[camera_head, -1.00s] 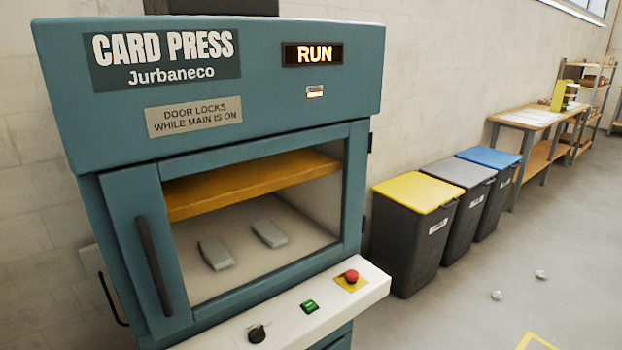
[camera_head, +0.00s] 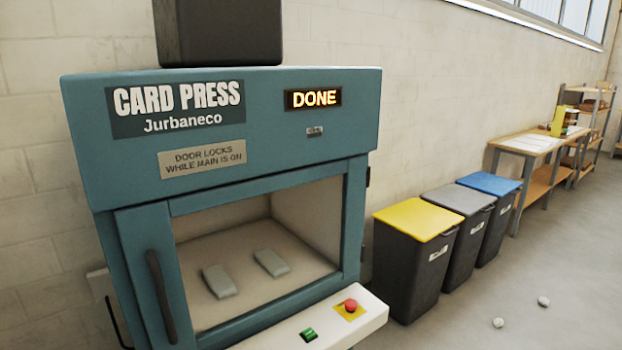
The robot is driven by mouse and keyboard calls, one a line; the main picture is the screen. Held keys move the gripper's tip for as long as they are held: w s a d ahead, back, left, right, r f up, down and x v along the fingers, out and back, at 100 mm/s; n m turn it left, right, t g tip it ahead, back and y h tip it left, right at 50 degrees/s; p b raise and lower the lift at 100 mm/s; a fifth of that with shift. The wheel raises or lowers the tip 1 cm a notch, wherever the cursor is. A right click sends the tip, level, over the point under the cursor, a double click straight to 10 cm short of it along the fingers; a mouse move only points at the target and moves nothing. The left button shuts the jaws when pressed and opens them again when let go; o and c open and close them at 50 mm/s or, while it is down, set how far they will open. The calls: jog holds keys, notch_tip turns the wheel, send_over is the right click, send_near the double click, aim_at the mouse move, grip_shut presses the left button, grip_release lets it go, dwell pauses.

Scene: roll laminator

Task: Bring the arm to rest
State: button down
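The teal card press (camera_head: 270,120) stands at the left of the head view. Its display (camera_head: 313,98) reads DONE. Its framed door is closed, with a dark vertical handle (camera_head: 161,296) on the left. Through the door window, two pale grey blocks (camera_head: 220,281) lie on the chamber floor. On the white front ledge are a green switch (camera_head: 309,335) and a red button on a yellow plate (camera_head: 350,306). My gripper and arm are not in view.
Three dark bins with yellow, grey and blue lids (camera_head: 418,222) stand right of the press along the wall. A wooden table (camera_head: 535,143) and shelves (camera_head: 590,110) are farther back. Two small pale crumpled bits (camera_head: 498,322) lie on the otherwise open floor at right.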

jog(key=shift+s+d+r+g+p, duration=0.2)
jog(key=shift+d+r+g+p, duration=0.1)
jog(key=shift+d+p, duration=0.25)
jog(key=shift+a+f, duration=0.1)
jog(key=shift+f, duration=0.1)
